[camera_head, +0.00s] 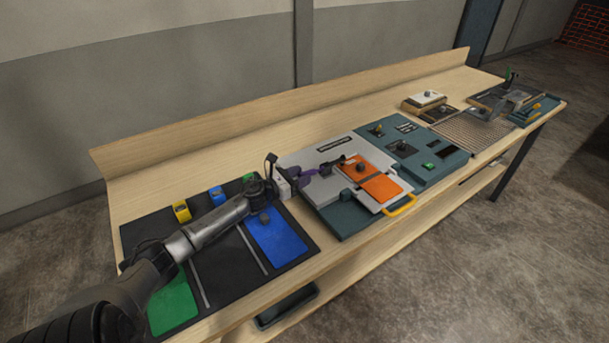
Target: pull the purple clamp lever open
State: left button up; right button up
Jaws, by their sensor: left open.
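The purple clamp lever (325,169) is small in the head view, on the left part of a light grey panel (310,156). Its dark end reaches right toward an orange plate (380,187) on the same panel. My left gripper (297,184) is at the panel's left edge, just left of the purple clamp parts. It is open, but its fingers are small and partly hidden by the wrist. I cannot tell whether they touch the purple parts. No right gripper shows.
A black mat with a blue area (275,235) and a green area (173,303) lies under my left arm. A yellow handle (400,206) sticks out at the panel's front. A teal console (425,150) stands to the right.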

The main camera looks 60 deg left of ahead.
pick_arm(q)
jog(key=shift+w, duration=0.95)
grip_shut()
